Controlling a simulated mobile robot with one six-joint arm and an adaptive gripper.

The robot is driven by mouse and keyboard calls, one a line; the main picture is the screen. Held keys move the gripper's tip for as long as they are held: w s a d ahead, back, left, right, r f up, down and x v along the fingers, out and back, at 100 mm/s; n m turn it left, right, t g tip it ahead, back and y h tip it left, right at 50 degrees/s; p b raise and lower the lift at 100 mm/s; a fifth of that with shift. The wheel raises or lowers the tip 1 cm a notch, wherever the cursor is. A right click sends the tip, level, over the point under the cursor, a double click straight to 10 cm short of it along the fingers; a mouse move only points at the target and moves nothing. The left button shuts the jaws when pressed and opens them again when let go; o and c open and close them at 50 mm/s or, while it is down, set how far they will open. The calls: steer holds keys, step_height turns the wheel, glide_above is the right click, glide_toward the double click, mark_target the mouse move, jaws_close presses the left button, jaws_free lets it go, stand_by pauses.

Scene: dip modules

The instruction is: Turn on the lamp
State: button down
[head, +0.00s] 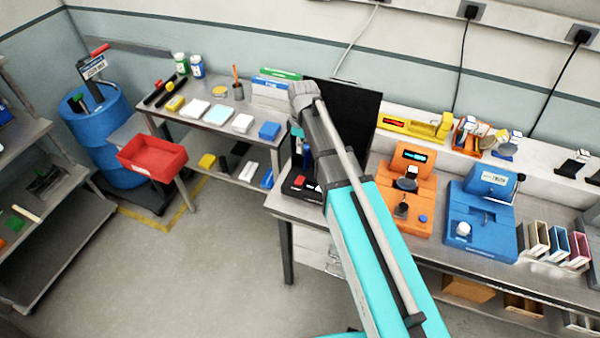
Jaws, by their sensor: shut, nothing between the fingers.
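I cannot make out a lamp for certain. A dark device with a red button and white parts (300,183) sits at the left end of the workbench, in front of an upright black panel (352,108). My arm reaches across the view from the lower right, and its grey wrist is in front of the panel. My gripper (298,160) appears small and dark below the wrist, above the device. It is shut and empty. My forearm hides part of the device and panel, so I cannot tell whether the gripper touches the device.
An orange machine (412,190) and a blue machine (487,212) stand right of my arm on the workbench. A side table with small boxes (242,124), a red bin (152,157) and a blue barrel (105,130) are at left. The floor (210,260) is open.

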mark_target(299, 183)
steer(key=shift+f, duration=0.2)
steer(key=f+b, duration=0.4)
steer(key=s+f+b, duration=0.1)
steer(key=f+b, duration=0.8)
steer(key=shift+s+a+f+b, duration=0.2)
steer(key=shift+s+a+b, duration=0.1)
steer(key=shift+b, duration=0.1)
stand_by(0.3)
stand_by(0.4)
steer(key=shift+d, duration=0.15)
